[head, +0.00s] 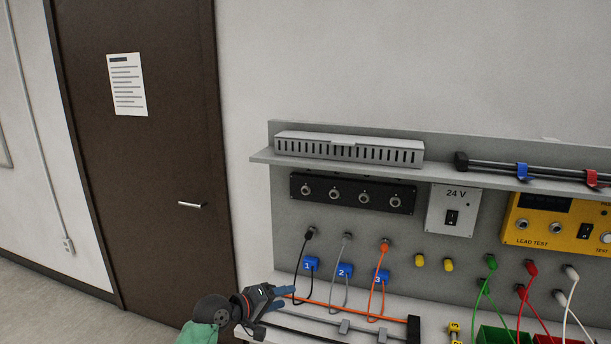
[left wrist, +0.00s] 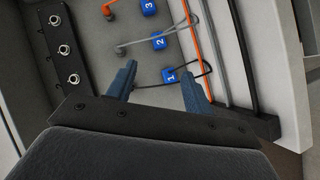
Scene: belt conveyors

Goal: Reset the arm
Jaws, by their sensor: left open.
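My left arm (head: 205,322) comes in from the lower left in the head view. Its gripper (head: 286,298) is in front of the panel's lower left part, beside the blue block marked 1 (head: 311,264). In the left wrist view the two blue fingers of this gripper (left wrist: 158,82) stand apart with nothing held. The block marked 1 (left wrist: 170,75) and a thin dark cable (left wrist: 150,86) show beyond and between the fingers. I cannot tell whether a finger touches the cable. My right gripper is not in view.
The grey panel (head: 400,232) carries a socket strip (head: 352,193), a 24 V box (head: 453,209) and a yellow lead tester (head: 540,222). Black, grey and orange (head: 385,245) cables hang on it. Green and red bins stand lower right. A brown door (head: 150,170) is left.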

